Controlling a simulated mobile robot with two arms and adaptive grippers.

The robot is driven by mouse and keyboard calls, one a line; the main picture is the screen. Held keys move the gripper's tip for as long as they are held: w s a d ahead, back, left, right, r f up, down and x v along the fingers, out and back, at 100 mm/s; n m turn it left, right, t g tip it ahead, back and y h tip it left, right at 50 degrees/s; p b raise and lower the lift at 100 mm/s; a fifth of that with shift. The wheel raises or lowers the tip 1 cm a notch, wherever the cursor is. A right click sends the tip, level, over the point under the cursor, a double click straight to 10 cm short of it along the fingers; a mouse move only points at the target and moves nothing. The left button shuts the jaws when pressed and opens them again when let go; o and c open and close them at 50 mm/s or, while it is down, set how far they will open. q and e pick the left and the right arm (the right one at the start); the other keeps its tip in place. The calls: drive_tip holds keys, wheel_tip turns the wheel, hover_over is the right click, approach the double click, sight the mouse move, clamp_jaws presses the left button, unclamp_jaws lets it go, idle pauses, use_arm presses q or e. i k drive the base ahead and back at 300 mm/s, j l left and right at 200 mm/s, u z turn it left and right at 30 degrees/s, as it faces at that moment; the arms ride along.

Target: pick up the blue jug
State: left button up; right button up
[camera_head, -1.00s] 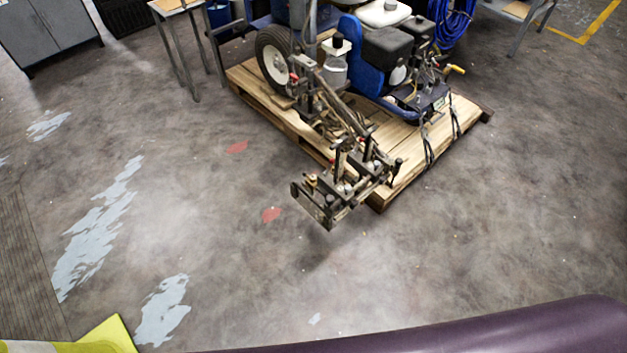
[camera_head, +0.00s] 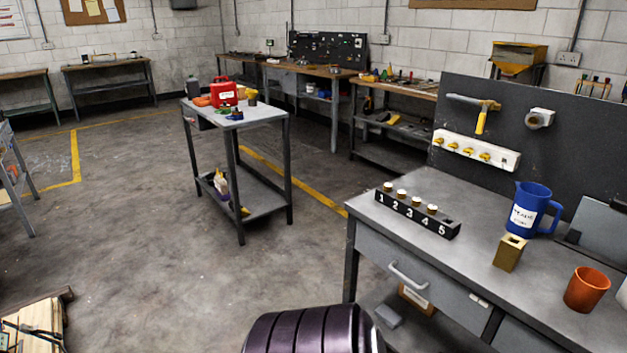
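The blue jug (camera_head: 531,209) stands upright on the grey workbench (camera_head: 425,189) at the right. It has a white label on its front and its handle points to the right. Neither of my grippers shows in the view. A dark purple rounded part at the bottom middle appears to be part of my own arm, and no fingers show on it.
Near the jug are a brass block (camera_head: 509,253), an orange cup (camera_head: 586,289) and a numbered rack (camera_head: 417,212). A small cart (camera_head: 240,117) stands mid-room. Floor between is clear.

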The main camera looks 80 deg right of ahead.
sight(531, 200)
drive_tip(key=z, duration=3.95)
drive_tip(key=j, duration=0.2)
drive_tip(key=i+z, duration=0.05)
drive_tip(key=i, duration=0.05)
